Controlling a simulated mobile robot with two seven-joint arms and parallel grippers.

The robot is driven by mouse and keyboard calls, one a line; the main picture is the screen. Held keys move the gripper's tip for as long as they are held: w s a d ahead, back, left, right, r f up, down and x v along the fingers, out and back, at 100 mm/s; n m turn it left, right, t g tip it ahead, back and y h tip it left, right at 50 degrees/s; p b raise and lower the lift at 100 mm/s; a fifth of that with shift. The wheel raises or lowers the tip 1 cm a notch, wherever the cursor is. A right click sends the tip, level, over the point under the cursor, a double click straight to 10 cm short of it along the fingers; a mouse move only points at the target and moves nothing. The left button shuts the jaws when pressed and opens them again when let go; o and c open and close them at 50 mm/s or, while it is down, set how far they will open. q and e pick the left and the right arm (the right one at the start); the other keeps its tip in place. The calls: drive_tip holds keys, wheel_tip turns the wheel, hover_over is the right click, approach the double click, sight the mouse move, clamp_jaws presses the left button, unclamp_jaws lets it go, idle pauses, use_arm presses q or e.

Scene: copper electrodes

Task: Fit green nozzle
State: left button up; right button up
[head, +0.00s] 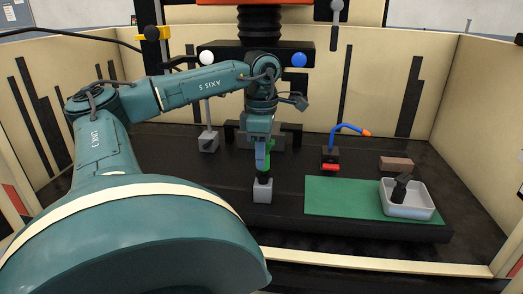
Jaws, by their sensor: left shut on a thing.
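My left gripper (262,160) points down near the middle of the dark table in the head view. It is shut on the green nozzle (267,147), which shows as a narrow green strip by the fingers. Below it is a dark piece (263,179) on top of a small light-grey block (262,191). The nozzle's lower end is close to the dark piece, and I cannot tell whether they touch. The gripper hides much of the nozzle. My right gripper does not show.
A blue hose with an orange tip (348,128) stands behind a green mat (340,198). A white tray (425,213) holds a dark object (400,188). A brown block (396,164) lies behind it. A grey block with a rod (208,142) stands at the back left.

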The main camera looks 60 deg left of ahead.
use_arm(q)
drive_tip(key=shift+f+b, duration=0.7)
drive_tip(key=shift+f, duration=0.2)
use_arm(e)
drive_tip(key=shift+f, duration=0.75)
use_arm(q)
drive_tip(key=o, duration=1.1)
drive_tip(key=shift+c, duration=0.2)
wheel_tip(320, 180, up, 12)
drive_tip(key=p, duration=0.4)
drive_tip(key=shift+p, duration=0.35)
drive_tip(key=shift+r+p, duration=0.6)
drive_tip(key=shift+r, duration=0.05)
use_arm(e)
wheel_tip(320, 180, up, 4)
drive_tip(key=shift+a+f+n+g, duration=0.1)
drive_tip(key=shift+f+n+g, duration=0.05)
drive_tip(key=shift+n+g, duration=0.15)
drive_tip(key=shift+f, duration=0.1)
